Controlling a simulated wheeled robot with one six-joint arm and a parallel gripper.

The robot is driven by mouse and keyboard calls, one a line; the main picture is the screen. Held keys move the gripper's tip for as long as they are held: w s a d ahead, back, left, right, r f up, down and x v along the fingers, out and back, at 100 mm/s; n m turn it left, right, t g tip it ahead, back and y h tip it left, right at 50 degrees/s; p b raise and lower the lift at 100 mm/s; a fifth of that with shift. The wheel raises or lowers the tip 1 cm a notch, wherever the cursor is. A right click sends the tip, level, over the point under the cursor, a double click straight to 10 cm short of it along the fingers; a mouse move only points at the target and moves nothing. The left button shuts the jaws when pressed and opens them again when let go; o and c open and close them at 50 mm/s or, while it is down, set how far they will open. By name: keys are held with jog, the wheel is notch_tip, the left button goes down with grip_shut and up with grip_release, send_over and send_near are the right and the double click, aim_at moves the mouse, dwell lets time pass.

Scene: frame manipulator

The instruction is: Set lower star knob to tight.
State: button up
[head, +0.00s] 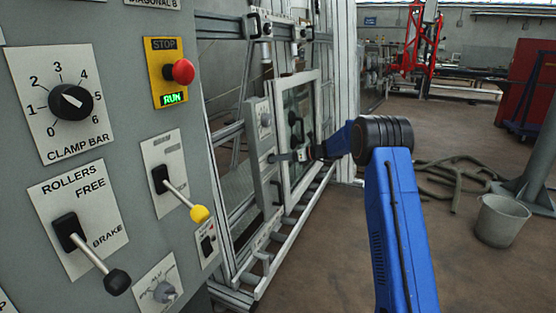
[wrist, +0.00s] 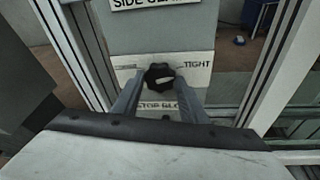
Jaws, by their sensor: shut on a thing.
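The lower star knob (wrist: 160,76) is black, on a white plate in the wrist view. The word TIGHT (wrist: 196,64) is printed to its right, and partly covered STOP lettering (wrist: 158,106) lies below it. A short pale mark shows on the knob's face; its exact direction is hard to tell. My gripper (wrist: 159,82) is shut on the knob, one grey finger on each side. In the head view my gripper (head: 283,157) reaches the lower part of a narrow grey panel (head: 256,142). The knob is hidden there by the fingers.
A SIDE CLA... label (wrist: 157,4) sits above the knob plate. Pale metal frame rails (wrist: 262,65) flank the panel. In the head view a grey control panel (head: 125,130) with levers stands at left. A bucket (head: 500,221) and hose (head: 450,180) lie on the floor at right.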

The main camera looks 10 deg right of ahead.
jog(key=shift+f, duration=0.1)
jog(key=o, duration=1)
jog(key=shift+o, duration=0.2)
jog(key=v, duration=1.7)
jog(key=shift+r, duration=0.2)
jog(key=shift+s+d, duration=0.1)
jog(key=shift+d, duration=0.05)
